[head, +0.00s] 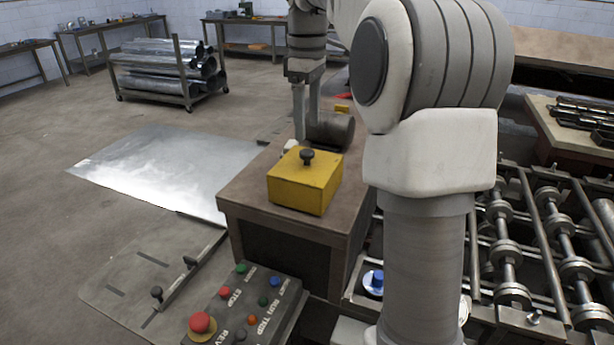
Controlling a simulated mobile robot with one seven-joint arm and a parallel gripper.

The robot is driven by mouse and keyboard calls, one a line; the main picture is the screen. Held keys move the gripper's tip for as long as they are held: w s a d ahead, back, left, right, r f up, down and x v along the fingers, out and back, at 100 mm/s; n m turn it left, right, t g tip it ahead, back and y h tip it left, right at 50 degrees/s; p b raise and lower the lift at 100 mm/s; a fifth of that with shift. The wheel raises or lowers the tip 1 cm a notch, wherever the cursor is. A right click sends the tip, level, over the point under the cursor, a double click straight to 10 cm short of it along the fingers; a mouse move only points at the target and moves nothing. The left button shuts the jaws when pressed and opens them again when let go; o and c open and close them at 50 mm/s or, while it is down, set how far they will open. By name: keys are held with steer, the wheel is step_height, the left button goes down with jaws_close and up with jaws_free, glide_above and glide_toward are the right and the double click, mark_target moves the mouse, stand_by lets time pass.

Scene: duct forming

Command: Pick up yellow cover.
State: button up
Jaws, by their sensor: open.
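The yellow cover (305,181) is a box shape with a black knob on top. It sits on the brown bench (238,199), near the bench's front end. My gripper (306,128) points down behind the cover, over the far part of the bench. Its fingers are apart, with a dark grey cylinder beside the right finger. I see nothing held between them. A gap shows between the gripper and the cover. My arm hides part of the bench's right side.
A control panel (245,308) with coloured buttons stands in front of the bench. A metal sheet (160,165) lies to the left. A roller machine (535,240) fills the right. A cart of ducts (165,75) stands at the back left. Open floor lies at far left.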

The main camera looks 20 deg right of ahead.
mark_target(307, 152)
steer(key=shift+s+a+f+b, duration=0.1)
steer(key=shift+f+b, duration=0.05)
steer(key=shift+f, duration=1.15)
steer(key=shift+s+a+f+b, duration=0.1)
steer(key=shift+f+b, duration=0.05)
steer(key=shift+f, duration=1.15)
jaws_close()
steer(key=shift+r, duration=0.1)
